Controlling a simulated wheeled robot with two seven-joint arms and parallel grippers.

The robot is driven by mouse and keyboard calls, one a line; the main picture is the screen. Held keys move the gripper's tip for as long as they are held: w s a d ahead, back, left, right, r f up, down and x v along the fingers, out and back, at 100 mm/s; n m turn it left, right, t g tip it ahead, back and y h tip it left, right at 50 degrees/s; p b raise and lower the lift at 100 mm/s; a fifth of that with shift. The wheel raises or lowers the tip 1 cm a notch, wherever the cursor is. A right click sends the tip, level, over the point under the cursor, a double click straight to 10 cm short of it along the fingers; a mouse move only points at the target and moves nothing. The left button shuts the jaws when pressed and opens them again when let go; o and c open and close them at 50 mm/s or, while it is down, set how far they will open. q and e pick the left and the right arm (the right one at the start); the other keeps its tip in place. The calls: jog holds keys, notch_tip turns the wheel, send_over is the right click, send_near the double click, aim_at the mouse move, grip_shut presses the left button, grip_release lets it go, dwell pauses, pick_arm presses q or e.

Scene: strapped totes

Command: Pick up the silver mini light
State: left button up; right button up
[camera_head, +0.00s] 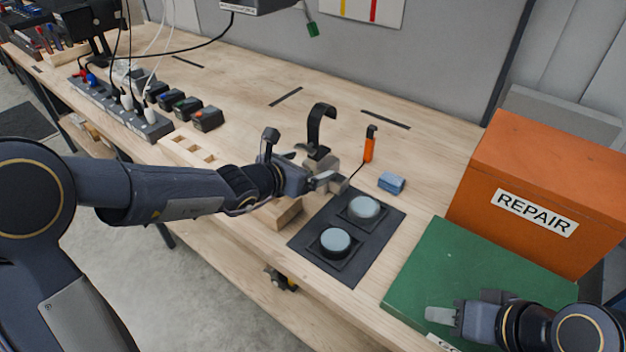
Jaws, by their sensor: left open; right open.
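I cannot clearly make out a silver mini light. A small grey shape (318,163) shows just behind my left gripper, under a black curved hook (321,122), but I cannot tell what it is. My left gripper (334,183) reaches in from the left, open, over the bench beside the black mat. Its fingers and wrist hide part of what lies there, and I see nothing clearly held. My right gripper (442,314) is open and low over the green case at the lower right, far from that shape.
Two round grey discs (364,207) (335,241) sit on a black mat (311,232). An orange-handled tool (370,146) and a blue block (392,182) are behind it. An orange REPAIR box (545,165) stands on the right by the green case (440,255). A power strip (150,128) is left.

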aim_at(321, 160)
pick_arm(q)
jog(key=shift+w+d+f, duration=0.15)
jog(key=shift+w+f, duration=0.1)
pick_arm(e)
jog(key=shift+r, duration=0.1)
pick_arm(q)
jog(key=x, duration=0.2)
jog(key=p+x, duration=0.1)
jog(key=x, duration=0.1)
jog(key=p+x, duration=0.1)
jog(key=x, duration=0.1)
jog(key=shift+w+a+f, duration=0.2)
jog(key=shift+w+a, duration=0.1)
jog(key=shift+w, duration=0.15)
pick_arm(e)
jog(key=shift+r, duration=0.85)
pick_arm(q)
jog(key=shift+w+d+f, duration=0.15)
jog(key=shift+w+d, duration=0.05)
jog(key=shift+w, duration=0.05)
jog(key=c, duration=1.7)
jog(key=shift+r, duration=0.2)
jog(key=shift+c, duration=0.4)
pick_arm(e)
jog(key=shift+w, duration=0.1)
